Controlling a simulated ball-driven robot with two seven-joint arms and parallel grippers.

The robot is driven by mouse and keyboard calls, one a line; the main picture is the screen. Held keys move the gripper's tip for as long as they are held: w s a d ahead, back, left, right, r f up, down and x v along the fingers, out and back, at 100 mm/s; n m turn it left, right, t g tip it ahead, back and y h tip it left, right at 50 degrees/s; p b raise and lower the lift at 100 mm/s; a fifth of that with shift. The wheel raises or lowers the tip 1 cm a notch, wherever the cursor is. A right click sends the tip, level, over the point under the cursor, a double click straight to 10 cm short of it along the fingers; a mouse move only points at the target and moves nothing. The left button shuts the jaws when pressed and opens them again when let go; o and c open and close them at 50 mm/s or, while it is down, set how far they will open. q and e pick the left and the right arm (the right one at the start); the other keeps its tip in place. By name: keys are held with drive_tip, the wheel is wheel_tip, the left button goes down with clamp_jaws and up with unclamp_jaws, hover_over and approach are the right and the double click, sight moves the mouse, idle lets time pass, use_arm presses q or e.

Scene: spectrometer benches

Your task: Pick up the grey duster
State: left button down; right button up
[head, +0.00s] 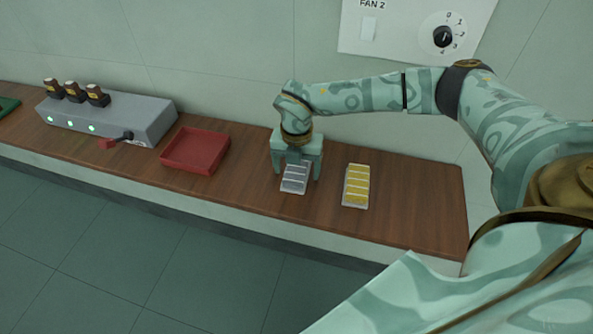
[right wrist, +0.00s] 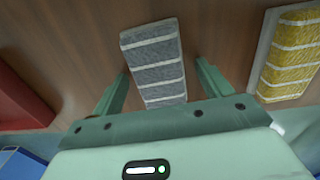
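The grey duster (head: 295,177) lies on the wooden bench, a grey block with white stripes. It also shows in the right wrist view (right wrist: 155,62). My right gripper (head: 297,175) is above it, pointing down. In the right wrist view the two fingers (right wrist: 160,80) are spread apart, one on each side of the duster's near end, with gaps between them and it. The duster's near end is partly hidden by the gripper body. My left gripper is not in view.
A yellow striped duster (head: 356,186) lies just right of the grey one. A red tray (head: 196,150) stands to the left. Further left is a grey box (head: 110,118) with several brown-topped bottles and green lights. A wall panel (head: 415,25) with a dial hangs behind.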

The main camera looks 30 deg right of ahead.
drive_tip(key=c, duration=0.9)
drive_tip(key=shift+r, duration=0.45)
wheel_tip(320, 180, up, 3)
drive_tip(key=shift+f+p, duration=0.1)
drive_tip(key=shift+p, duration=0.35)
drive_tip(key=s+d+r, duration=0.1)
drive_tip(key=s+r, duration=0.2)
drive_tip(key=s, duration=0.1)
drive_tip(key=s+d+r+p, duration=0.1)
drive_tip(key=s+d+r, duration=0.1)
drive_tip(key=s, duration=0.3)
drive_tip(key=s+d+r+p, duration=0.1)
drive_tip(key=s+r, duration=0.3)
drive_tip(key=shift+s+d+r, duration=0.15)
drive_tip(key=shift+d+r, duration=0.05)
drive_tip(key=shift+d, duration=0.05)
